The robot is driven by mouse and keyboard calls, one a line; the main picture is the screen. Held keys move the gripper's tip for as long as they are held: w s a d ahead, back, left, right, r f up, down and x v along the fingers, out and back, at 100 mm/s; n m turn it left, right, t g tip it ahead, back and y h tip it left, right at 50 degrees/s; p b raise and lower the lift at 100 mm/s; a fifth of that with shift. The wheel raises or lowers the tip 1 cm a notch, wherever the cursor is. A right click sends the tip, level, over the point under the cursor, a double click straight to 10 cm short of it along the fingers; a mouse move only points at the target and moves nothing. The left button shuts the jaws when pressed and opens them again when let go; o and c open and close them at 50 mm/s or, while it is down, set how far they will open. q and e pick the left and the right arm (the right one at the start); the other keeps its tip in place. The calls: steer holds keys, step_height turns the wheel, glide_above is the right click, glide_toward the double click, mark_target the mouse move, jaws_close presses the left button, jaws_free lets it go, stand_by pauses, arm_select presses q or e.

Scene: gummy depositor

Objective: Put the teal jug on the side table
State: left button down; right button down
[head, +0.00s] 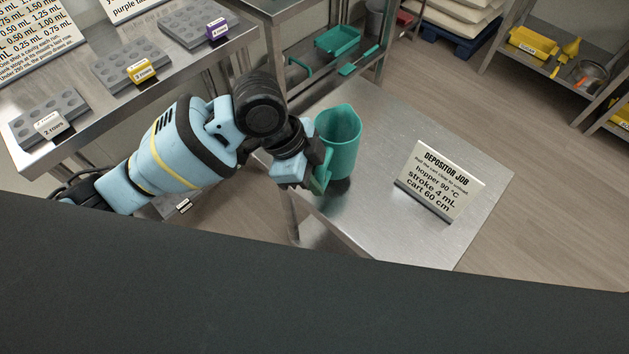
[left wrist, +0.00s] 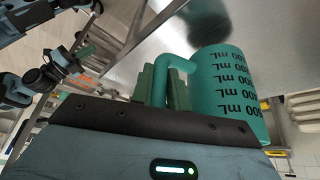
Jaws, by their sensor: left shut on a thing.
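The teal jug (head: 340,138) is upright over the steel side table (head: 400,120), its open top facing up. My left gripper (head: 318,180) is shut on the jug's handle, at the jug's left side. In the left wrist view, the green fingers (left wrist: 166,88) clasp the handle and the jug's side (left wrist: 228,95) shows black mL marks. A dark reflection of the jug lies on the tabletop; I cannot tell whether its base touches. My right gripper (left wrist: 85,52) seems to show small at the left of the left wrist view, its opening unclear.
A "DEPOSITOR JOB" sign (head: 443,180) stands on the table's right part. A steel bench (head: 120,98) with several grey moulds is at left. A rack with teal trays (head: 337,40) stands behind. Bare tabletop lies between the jug and the sign.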

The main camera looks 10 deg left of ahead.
arm_select(q)
steer(key=shift+w+a+f, duration=0.1)
steer(key=shift+w+f, duration=0.1)
steer(key=shift+f, duration=0.7)
steer(key=shift+w+a+f, duration=0.1)
steer(key=shift+w+f, duration=0.1)
steer(key=shift+f, duration=0.65)
steer(key=shift+f, duration=0.1)
steer(key=c, duration=1.4)
jaws_free()
steer(key=shift+f, duration=0.1)
steer(key=shift+o, duration=0.2)
steer(key=v, duration=1.2)
steer(key=shift+p, duration=0.45)
steer(key=shift+d, duration=0.1)
